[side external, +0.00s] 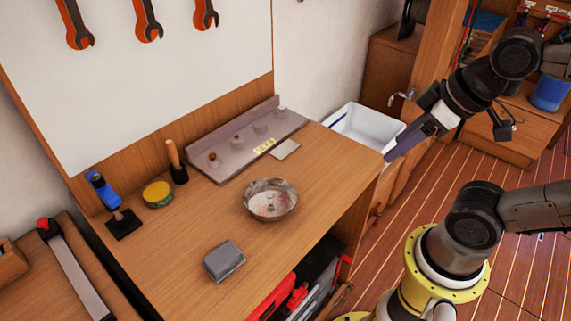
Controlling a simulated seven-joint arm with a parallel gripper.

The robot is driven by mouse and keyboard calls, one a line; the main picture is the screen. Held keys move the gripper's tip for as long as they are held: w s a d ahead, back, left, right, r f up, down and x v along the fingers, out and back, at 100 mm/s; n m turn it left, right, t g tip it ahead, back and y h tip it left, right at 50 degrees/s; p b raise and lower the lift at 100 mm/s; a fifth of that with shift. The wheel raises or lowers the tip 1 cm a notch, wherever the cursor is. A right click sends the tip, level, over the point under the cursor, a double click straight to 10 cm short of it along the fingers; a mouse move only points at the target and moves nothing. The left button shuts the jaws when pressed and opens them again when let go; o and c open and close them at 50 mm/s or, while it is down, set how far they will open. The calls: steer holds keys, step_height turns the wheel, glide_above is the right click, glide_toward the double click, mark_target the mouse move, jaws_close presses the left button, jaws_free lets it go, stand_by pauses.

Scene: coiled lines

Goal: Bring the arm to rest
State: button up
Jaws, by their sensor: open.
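My gripper (400,147) is at the upper right, past the right end of the wooden workbench (325,190). Its dark fingers point down and to the left, beside the white bin (368,130) and near the bench's right corner. The gripper is open and I see nothing held in it. The two fingers overlap from this side, so the gap between them is hard to see. Whether the fingertips touch the bin or bench cannot be told.
On the bench are a round metal pan (270,200), a grey block (224,262), a grey rack (248,140), a yellow tin (157,194) and a wooden-handled tool (175,160). Wrenches (147,20) hang on the white board. The bench's middle has bare room.

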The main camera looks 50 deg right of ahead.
steer(key=shift+m, duration=0.6)
